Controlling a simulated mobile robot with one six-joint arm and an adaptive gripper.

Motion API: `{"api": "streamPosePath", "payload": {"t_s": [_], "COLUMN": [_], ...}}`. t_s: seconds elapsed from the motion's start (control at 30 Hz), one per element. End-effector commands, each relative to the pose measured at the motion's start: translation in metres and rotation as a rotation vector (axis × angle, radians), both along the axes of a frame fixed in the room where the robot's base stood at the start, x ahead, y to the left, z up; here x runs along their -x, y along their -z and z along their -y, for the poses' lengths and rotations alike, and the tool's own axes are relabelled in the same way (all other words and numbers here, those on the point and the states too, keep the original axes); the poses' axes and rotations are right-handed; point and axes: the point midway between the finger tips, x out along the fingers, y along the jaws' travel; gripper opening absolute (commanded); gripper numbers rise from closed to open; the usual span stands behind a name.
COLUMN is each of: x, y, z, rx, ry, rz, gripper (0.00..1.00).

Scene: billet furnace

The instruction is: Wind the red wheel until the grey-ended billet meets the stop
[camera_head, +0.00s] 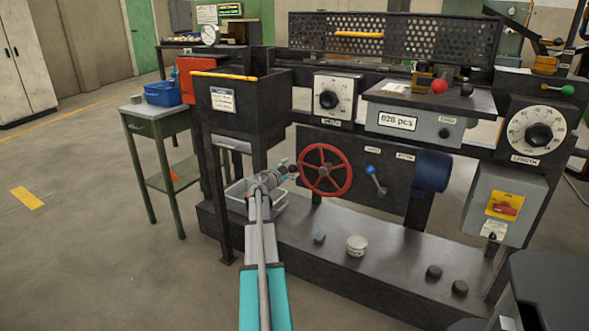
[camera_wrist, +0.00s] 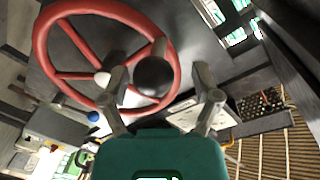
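The red wheel (camera_head: 325,170) is a spoked handwheel on the dark front panel of the machine. In the wrist view the red wheel (camera_wrist: 168,48) fills the upper left, with a dark round knob (camera_wrist: 153,77) at its rim. My gripper (camera_head: 284,172) is at the left side of the wheel. In the wrist view my gripper (camera_wrist: 162,85) is open, its two fingers on either side of the knob with gaps showing; I cannot tell whether the knob is between the fingertips or beyond them. I cannot make out a grey-ended billet or a stop.
A blue-handled lever (camera_head: 376,180) and a blue cylinder (camera_head: 432,172) are right of the wheel. A white round container (camera_head: 356,245) and small dark pieces lie on the lower shelf.

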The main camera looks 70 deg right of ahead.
Motion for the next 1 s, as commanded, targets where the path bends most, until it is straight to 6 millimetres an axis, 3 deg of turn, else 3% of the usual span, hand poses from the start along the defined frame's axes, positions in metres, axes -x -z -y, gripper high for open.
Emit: {"api": "streamPosePath", "payload": {"t_s": [0.7, 0.87, 1.0], "x": [0.008, 0.004, -0.014], "y": [0.001, 0.005, 0.008], "z": [0.003, -0.007, -0.024], "rx": [-0.002, -0.019, -0.054], "ry": [0.014, 0.025, 0.008], "rz": [0.001, -0.014, -0.038], "gripper": [0.84, 0.84, 0.84]}}
